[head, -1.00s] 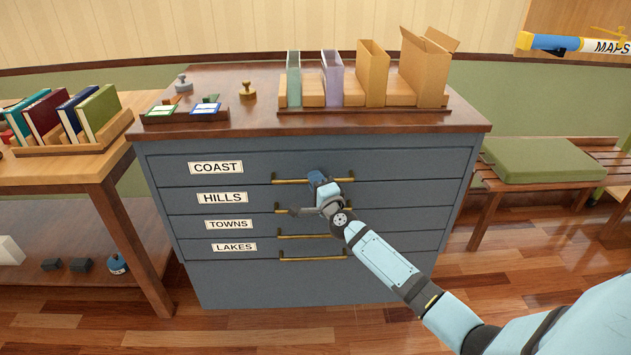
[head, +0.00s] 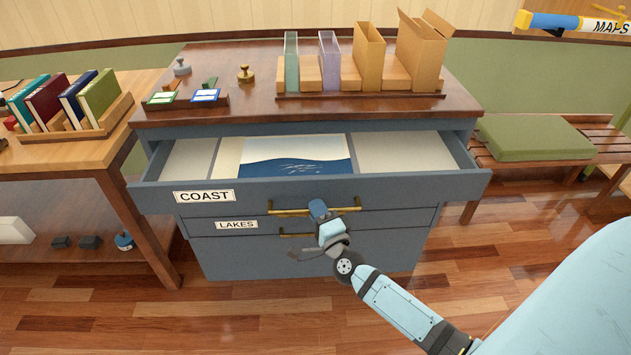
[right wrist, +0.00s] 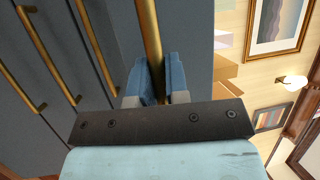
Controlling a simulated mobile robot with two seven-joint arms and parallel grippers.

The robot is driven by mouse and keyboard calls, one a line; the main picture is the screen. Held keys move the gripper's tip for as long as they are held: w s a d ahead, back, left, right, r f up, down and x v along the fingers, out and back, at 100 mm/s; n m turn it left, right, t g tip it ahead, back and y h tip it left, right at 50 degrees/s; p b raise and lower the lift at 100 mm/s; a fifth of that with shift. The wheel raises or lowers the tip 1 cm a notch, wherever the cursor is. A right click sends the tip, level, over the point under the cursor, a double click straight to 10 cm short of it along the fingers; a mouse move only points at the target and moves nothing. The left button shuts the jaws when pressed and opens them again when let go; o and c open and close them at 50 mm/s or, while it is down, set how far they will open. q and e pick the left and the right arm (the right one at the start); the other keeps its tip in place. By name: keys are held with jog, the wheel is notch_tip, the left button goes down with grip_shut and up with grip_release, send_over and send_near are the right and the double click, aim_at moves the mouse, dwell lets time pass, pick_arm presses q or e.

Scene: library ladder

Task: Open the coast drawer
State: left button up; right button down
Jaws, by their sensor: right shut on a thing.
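The coast drawer (head: 400,193) is pulled well out of the blue-grey cabinet, with its COAST label (head: 204,196) on the left of its front. Inside lie pale sheets and a blue sea picture (head: 294,155). My right gripper (head: 318,209) is shut on the brass handle (head: 285,212) of this drawer. In the right wrist view my right gripper's blue fingers (right wrist: 154,80) close around the brass bar (right wrist: 149,30). The drawer hides the fronts below it in part; the LAKES label (head: 236,225) shows. My left gripper is not in view.
The cabinet top (head: 240,107) bears stamps, small trays and a rack of upright folders and boxes. A side table (head: 75,155) with books stands left, and a bench with a green cushion (head: 535,138) stands right. Wooden floor is clear in front.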

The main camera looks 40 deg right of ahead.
pick_arm(q)
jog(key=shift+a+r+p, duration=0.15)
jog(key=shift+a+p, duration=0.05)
jog(key=shift+p, duration=0.75)
pick_arm(e)
jog(key=s+a, duration=0.5)
jog(key=s, duration=0.4)
jog(key=shift+s+a, duration=0.2)
jog(key=shift+a, duration=0.2)
jog(key=c, duration=1.1)
grip_release()
jog(key=shift+c, duration=0.2)
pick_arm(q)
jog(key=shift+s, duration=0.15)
pick_arm(e)
jog(key=shift+s, duration=0.1)
